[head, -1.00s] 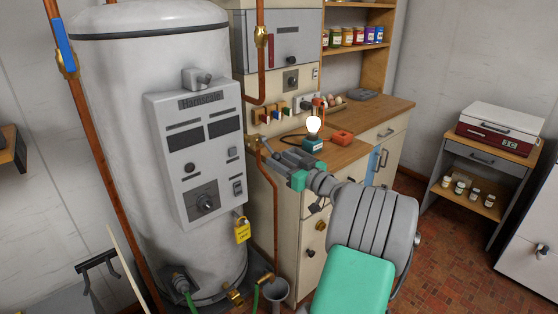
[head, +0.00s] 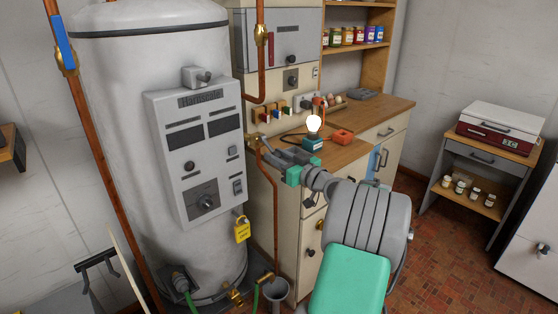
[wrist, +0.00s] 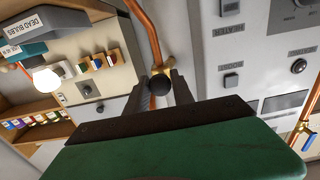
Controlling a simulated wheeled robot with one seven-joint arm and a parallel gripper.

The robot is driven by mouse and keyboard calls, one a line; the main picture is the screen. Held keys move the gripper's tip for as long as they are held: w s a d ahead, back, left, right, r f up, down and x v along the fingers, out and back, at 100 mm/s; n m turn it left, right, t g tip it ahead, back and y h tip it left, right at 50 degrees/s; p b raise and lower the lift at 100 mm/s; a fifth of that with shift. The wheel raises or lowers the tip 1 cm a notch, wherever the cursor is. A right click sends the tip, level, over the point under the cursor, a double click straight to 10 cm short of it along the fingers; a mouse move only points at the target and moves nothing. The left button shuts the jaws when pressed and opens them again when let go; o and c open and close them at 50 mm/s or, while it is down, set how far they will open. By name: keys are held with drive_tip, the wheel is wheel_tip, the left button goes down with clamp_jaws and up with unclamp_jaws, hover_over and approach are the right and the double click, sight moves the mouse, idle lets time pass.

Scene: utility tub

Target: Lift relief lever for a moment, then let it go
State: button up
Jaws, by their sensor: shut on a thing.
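The relief lever shows in the wrist view as a dark round knob (wrist: 160,84) in front of a brass fitting (wrist: 168,68) on a copper pipe. My gripper (wrist: 160,88) is shut on the lever, with one finger on each side of the knob. In the head view my gripper (head: 268,150) reaches to the pipe just right of the grey water heater (head: 160,60). There my fingers largely hide the lever, and its exact tilt cannot be told.
The heater's control panel (head: 196,155) and a yellow padlock tag (head: 242,230) are close on the left. A lit bulb on a teal base (head: 312,145) stands on the wooden counter (head: 350,150) behind my gripper. A drain funnel (head: 276,290) sits below.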

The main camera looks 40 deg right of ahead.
sight(279, 153)
drive_tip(key=shift+s+r+p, duration=0.15)
drive_tip(key=shift+r, duration=0.45)
drive_tip(key=shift+s+r+p, duration=0.15)
drive_tip(key=shift+r, duration=0.55)
drive_tip(key=shift+r+p, duration=0.35)
drive_tip(key=shift+r, duration=0.8)
drive_tip(key=shift+r, duration=0.4)
drive_tip(key=shift+f, duration=0.2)
